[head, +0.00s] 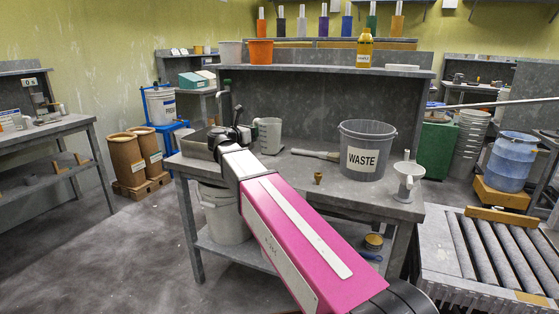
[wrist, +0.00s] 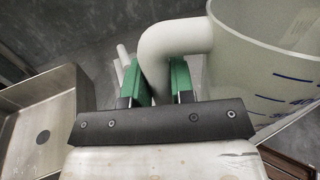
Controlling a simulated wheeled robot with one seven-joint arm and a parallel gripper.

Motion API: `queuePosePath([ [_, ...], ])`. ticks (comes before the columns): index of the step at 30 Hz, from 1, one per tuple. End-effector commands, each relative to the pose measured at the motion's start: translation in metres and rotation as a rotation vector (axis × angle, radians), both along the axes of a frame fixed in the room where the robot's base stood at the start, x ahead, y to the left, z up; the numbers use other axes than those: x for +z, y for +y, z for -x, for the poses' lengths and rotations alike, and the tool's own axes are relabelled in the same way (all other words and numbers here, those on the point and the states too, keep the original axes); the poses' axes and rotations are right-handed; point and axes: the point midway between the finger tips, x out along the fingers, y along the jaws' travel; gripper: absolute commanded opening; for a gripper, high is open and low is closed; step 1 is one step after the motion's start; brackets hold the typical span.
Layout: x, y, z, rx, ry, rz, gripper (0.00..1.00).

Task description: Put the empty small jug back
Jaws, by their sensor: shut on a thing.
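The small jug (head: 270,136) is a pale, translucent measuring jug near the back left of the grey bench. In the wrist view the jug (wrist: 265,65) fills the upper right, with blue level marks on its wall and its pale handle (wrist: 170,40) toward me. My gripper (wrist: 160,80) has its green fingers on both sides of the handle and is shut on it. In the head view my gripper (head: 246,134) is just left of the jug, partly hidden by my arm. The jug looks upright; I cannot tell whether its base touches the bench.
A shallow metal basin (head: 200,148) lies left of my gripper. A brush (head: 315,154), a grey WASTE pail (head: 366,155), a small brown fitting (head: 318,178) and a funnel (head: 407,179) stand to the right. A shelf (head: 320,70) crosses above the bench's back.

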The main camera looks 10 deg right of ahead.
Motion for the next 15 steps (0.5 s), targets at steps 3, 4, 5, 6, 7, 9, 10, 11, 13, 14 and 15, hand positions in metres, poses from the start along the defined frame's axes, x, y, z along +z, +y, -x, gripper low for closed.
queuePosePath([
  [3, -0.013, -0.019, -0.012, -0.003, 0.001, 0.0, 0.0],
  [4, -0.017, -0.024, -0.015, -0.003, 0.002, 0.0, 0.0],
  [5, -0.02, -0.029, -0.018, -0.004, 0.003, 0.001, 0.0],
  [6, -0.025, -0.036, -0.022, -0.002, 0.002, 0.0, 0.0],
  [7, -0.028, -0.041, -0.026, -0.002, 0.001, 0.0, 0.0],
  [9, -0.037, -0.053, -0.033, -0.003, 0.002, 0.0, 0.0],
  [10, -0.041, -0.058, -0.036, -0.001, 0.002, 0.0, 0.0],
  [11, -0.044, -0.063, -0.039, -0.002, 0.002, 0.0, 0.0],
  [13, -0.051, -0.074, -0.045, -0.002, 0.001, 0.0, 0.0],
  [14, -0.054, -0.077, -0.047, -0.001, 0.001, 0.0, 0.0],
  [15, -0.057, -0.082, -0.05, -0.001, 0.001, 0.001, 0.0],
])
